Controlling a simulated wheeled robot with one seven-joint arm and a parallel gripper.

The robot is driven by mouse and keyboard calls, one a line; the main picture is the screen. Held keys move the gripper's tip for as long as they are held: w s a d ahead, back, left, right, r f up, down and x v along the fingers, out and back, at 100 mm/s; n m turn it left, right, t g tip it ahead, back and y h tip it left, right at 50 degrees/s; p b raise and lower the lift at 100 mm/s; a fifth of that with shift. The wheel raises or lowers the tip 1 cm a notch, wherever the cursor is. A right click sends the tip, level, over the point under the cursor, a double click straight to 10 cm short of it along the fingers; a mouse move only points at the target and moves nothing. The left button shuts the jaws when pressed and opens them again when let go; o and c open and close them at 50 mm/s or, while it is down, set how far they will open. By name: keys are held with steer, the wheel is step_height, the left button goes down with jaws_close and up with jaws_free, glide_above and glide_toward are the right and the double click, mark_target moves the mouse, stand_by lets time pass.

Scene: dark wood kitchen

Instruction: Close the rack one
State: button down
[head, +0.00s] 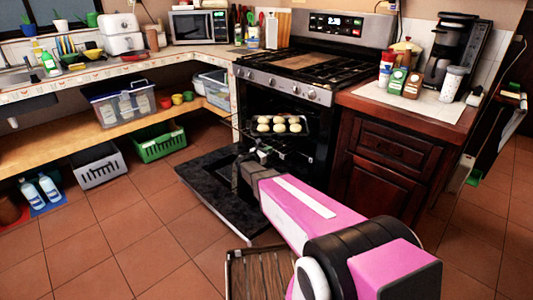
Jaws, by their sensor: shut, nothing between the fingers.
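The oven (283,75) stands in the middle of the head view with its door (215,190) swung down open near the floor. An oven rack (245,126) holds a dark tray with several pale buns (279,124). The rack appears to stick out a little past the oven's front; how far is hard to tell. My gripper (257,152) is shut and empty in front of the oven opening, just below and left of the buns. My pink arm reaches to it from the lower right. The arm and gripper hide part of the lower oven and door.
A dark wood cabinet (377,165) stands right of the oven, with a coffee maker (455,55) on its counter. Left, a low shelf (60,140) holds bins, with a green basket (158,142) beneath. A wooden slatted thing (262,275) is at the bottom.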

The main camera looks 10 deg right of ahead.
mark_target(300, 132)
steer(key=x, duration=2.5)
steer(key=shift+w+d+f, duration=0.1)
steer(key=shift+w+d, duration=0.15)
steer(key=shift+d, duration=0.05)
steer(key=shift+x, duration=0.95)
